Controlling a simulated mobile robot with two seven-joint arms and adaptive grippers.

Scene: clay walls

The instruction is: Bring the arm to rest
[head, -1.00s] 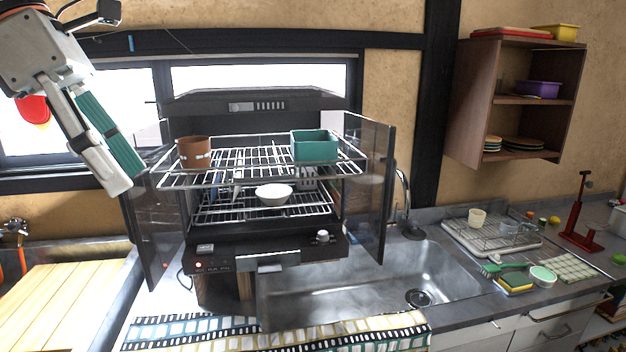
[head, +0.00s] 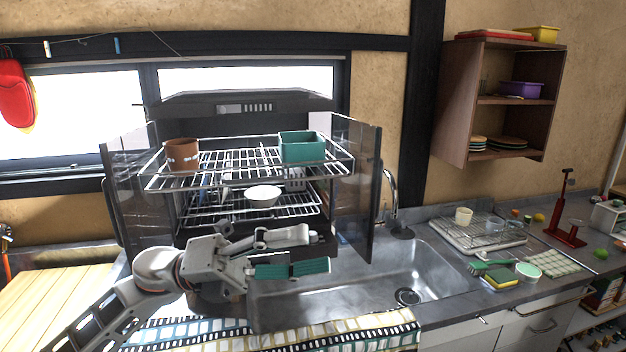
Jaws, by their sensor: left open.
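My left arm comes in from the lower left. Its gripper (head: 310,250) is open, with its two fingers pointing right and apart, one above the other. Nothing shows between the fingers. It is in front of the lower front of the open dish cabinet (head: 245,105) and over the left part of the sink (head: 340,290). The arm hides part of the cabinet's base. My right gripper is not in view.
The cabinet's glass doors stand open; the right door (head: 362,190) is close beyond the gripper. Its racks hold a brown pot (head: 182,155), a teal bin (head: 302,147) and a white bowl (head: 263,196). A patterned mat (head: 280,334) lies in front. A drying rack (head: 475,236) stands right.

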